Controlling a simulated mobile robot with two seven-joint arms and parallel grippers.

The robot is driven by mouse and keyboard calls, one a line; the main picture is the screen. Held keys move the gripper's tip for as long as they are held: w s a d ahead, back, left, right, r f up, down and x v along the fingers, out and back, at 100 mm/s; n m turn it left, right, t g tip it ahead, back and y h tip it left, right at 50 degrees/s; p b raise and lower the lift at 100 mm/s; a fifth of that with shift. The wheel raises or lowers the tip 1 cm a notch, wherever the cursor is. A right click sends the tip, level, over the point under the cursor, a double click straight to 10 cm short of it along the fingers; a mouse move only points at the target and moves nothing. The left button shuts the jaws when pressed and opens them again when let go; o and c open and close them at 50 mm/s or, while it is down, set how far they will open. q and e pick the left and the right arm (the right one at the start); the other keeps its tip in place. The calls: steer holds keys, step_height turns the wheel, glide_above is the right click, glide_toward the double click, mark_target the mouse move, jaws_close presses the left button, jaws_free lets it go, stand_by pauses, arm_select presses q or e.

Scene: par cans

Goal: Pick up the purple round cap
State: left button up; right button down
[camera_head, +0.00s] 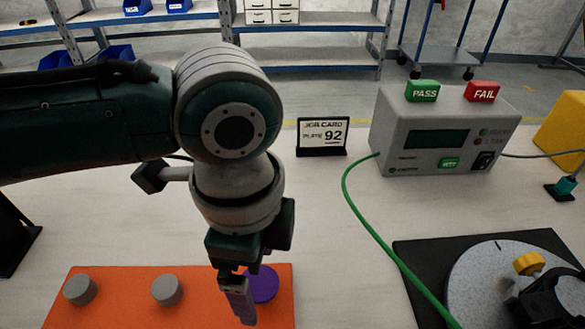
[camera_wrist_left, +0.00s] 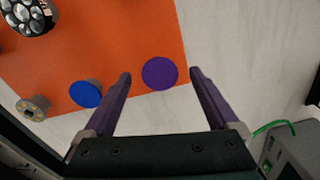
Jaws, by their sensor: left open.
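The purple round cap (camera_head: 263,284) sits on the orange mat (camera_head: 205,283) near its right edge, partly hidden behind my left gripper in the head view. In the left wrist view the cap (camera_wrist_left: 160,73) lies between the two purple fingertips, near the mat's corner. My left gripper (camera_head: 240,305) is open, with its fingers apart and nothing between them touching the cap that I can see; it points down at the mat. In the wrist view the left gripper (camera_wrist_left: 160,77) has clear gaps on both sides of the cap. My right gripper is not in view.
The wrist view shows a blue cap (camera_wrist_left: 86,94) and a brass-topped cap (camera_wrist_left: 32,109). A tester box (camera_head: 438,135) with a green cable, a job card (camera_head: 322,137) and a round plate (camera_head: 490,290) stand beyond and right.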

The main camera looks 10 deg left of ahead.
arm_select(q)
steer(key=shift+f, duration=0.25)
steer(key=shift+c, duration=0.4)
steer(key=c, duration=1.3)
